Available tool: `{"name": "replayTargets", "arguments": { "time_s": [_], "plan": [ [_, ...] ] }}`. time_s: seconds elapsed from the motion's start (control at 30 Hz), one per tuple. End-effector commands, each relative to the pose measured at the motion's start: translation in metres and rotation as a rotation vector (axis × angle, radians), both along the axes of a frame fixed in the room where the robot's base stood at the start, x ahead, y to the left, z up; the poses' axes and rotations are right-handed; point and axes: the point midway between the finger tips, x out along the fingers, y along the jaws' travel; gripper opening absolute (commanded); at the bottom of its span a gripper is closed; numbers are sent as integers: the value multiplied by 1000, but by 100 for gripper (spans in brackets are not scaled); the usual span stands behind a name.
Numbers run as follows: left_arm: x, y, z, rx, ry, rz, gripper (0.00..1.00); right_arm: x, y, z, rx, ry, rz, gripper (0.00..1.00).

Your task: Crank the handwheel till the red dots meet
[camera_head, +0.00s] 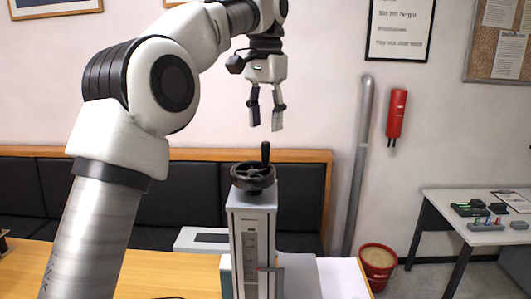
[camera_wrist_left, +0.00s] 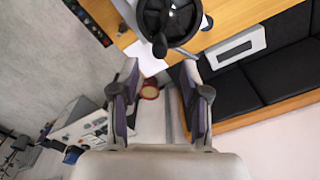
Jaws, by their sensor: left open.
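The black handwheel (camera_head: 253,176) lies flat on top of the grey column (camera_head: 252,232) of the laser marker. Its upright crank handle (camera_head: 265,154) stands at the rim. My left gripper (camera_head: 265,128) points down, open and empty, above the handwheel and apart from it. In the left wrist view the handwheel (camera_wrist_left: 170,18) is at the top, beyond the open fingers (camera_wrist_left: 158,85), with the handle knob (camera_wrist_left: 160,45) at its lower rim. No red dots can be made out. My right gripper is not in view.
The column stands on a wooden table (camera_head: 170,275), with white sheets (camera_head: 340,277) to its right. A black padded bench (camera_head: 160,205) runs behind. A red bucket (camera_head: 378,263) and a white side table (camera_head: 470,205) stand to the right. The air around the handwheel is clear.

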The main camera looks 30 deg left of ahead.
Motion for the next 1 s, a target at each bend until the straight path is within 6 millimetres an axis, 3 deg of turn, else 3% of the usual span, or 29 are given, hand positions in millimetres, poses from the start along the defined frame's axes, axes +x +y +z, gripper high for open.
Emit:
{"name": "replayTargets", "arguments": {
  "time_s": [0.1, 0.2, 0.33, 0.53, 0.7, 0.97, 1.0],
  "plan": [
    [0, 0, -1, 0, 0, 250, 46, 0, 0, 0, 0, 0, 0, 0],
    [-1, 0, -3, 0, 1, 338, 46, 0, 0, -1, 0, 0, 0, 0],
    [-2, 0, -15, -1, 2, 340, 46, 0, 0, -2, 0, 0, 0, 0],
    [-2, 0, -54, -2, 4, 339, 46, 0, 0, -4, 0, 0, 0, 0],
    [-2, 0, -75, -1, 2, 338, 46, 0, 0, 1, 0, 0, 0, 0],
    [-1, 0, -79, 0, -1, 338, 46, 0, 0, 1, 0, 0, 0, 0],
    [-1, 0, -79, 0, -1, 337, 35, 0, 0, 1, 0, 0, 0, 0]
  ]
}}
